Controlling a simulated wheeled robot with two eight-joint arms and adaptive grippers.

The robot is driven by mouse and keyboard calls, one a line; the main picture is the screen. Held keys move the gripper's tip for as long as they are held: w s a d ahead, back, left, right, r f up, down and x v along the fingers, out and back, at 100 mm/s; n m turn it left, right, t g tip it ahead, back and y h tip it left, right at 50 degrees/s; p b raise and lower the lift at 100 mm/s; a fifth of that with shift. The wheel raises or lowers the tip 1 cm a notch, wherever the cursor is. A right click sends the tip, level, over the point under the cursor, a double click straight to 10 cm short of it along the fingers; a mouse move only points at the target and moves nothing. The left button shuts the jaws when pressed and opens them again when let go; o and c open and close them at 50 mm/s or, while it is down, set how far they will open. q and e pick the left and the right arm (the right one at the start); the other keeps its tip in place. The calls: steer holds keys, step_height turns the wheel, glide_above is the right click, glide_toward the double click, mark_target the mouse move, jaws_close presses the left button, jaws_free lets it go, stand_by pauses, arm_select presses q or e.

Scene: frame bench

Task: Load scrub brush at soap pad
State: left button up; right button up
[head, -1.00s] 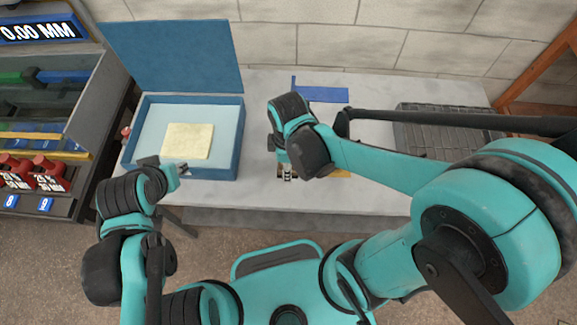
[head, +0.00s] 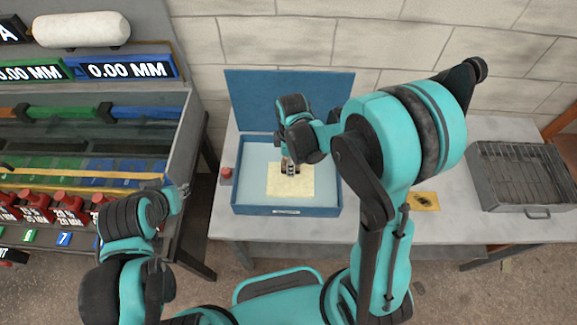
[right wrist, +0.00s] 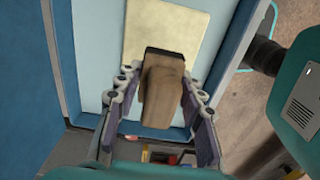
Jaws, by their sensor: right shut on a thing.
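The soap pad (head: 300,186) is a pale yellow square in the open blue box (head: 240,203) on the bench. It also shows in the right wrist view (right wrist: 150,32). My right gripper (head: 289,172) is over the pad and shut on the scrub brush (right wrist: 162,85), a brown block with a dark edge at its far end. The brush overlaps the pad's near part in the right wrist view; whether it touches the pad I cannot tell. My left gripper (head: 182,190) is left of the box, clear of the bench, and its jaws are too small to read.
The box's blue lid (head: 245,100) stands open behind it. A wire-topped grey tray (head: 525,175) is at the bench's right and a yellow card (head: 425,200) lies left of it. A rack with red bottles (head: 75,207) stands at the left.

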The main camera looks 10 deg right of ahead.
mark_target(290, 178)
steer(key=shift+w+a+f, duration=0.1)
steer(key=shift+a+f, duration=0.05)
steer(key=shift+d+f+b, duration=0.2)
steer(key=shift+f+b, duration=0.55)
steer(key=shift+f, duration=0.15)
steer(key=shift+a+f+b, duration=0.1)
steer(key=shift+f+b, duration=1.35)
steer(key=shift+f, duration=0.55)
steer(key=shift+f+b, duration=0.55)
steer(key=shift+b, duration=0.1)
steer(key=shift+r, duration=0.1)
steer(key=shift+r+p, duration=2.55)
steer(key=shift+r, duration=0.95)
steer(key=shift+f, duration=0.1)
